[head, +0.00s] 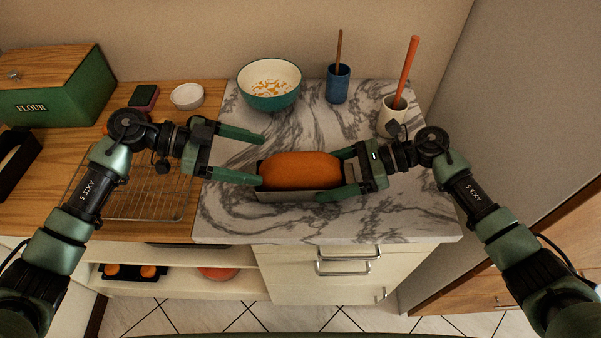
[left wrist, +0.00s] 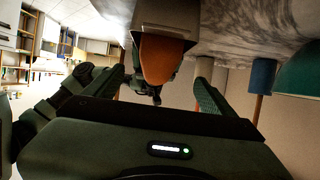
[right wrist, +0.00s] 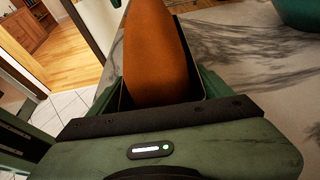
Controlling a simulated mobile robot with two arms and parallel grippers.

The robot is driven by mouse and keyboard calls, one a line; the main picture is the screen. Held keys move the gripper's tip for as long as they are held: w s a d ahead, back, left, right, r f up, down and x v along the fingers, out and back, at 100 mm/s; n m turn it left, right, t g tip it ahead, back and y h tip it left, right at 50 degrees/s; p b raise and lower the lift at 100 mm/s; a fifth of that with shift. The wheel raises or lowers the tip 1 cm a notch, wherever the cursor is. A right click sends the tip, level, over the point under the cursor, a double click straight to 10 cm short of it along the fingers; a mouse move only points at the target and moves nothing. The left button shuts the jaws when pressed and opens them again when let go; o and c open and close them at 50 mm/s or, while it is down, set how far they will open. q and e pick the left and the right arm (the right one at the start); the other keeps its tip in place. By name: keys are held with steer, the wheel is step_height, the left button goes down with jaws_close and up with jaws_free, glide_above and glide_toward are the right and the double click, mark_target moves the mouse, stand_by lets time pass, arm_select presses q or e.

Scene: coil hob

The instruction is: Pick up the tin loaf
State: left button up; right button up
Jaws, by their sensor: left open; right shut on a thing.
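The tin loaf is an orange-brown loaf (head: 300,169) in a grey metal tin (head: 290,196) on the marble counter. My right gripper (head: 338,174) is shut on the right end of the tin; its fingers lie along both long sides. The right wrist view shows the loaf (right wrist: 155,50) and the tin wall (right wrist: 185,60) between the fingers. My left gripper (head: 262,160) is open at the tin's left end, fingers pointing at it. The left wrist view shows the loaf (left wrist: 160,58) and the tin's end (left wrist: 165,20) ahead, between the open fingers. I cannot tell whether the tin is lifted.
A teal bowl (head: 269,96), a blue cup (head: 338,90) with a wooden stick and a white pot (head: 392,122) with an orange handle stand behind. A wire rack (head: 150,200) lies on the wood at left. The marble's front part (head: 330,225) is clear.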

mark_target(294, 167)
arm_select(q)
steer(key=x, duration=0.9)
steer(key=shift+s+d+f, duration=0.1)
steer(key=shift+d, duration=0.3)
arm_select(e)
steer(key=shift+d, duration=0.1)
arm_select(q)
steer(key=shift+a, duration=0.1)
arm_select(e)
steer(key=shift+r, duration=0.1)
arm_select(q)
steer(key=c, duration=1.8)
step_height(294, 167, up, 10)
steer(key=shift+r, duration=0.1)
arm_select(e)
steer(key=o, duration=1.5)
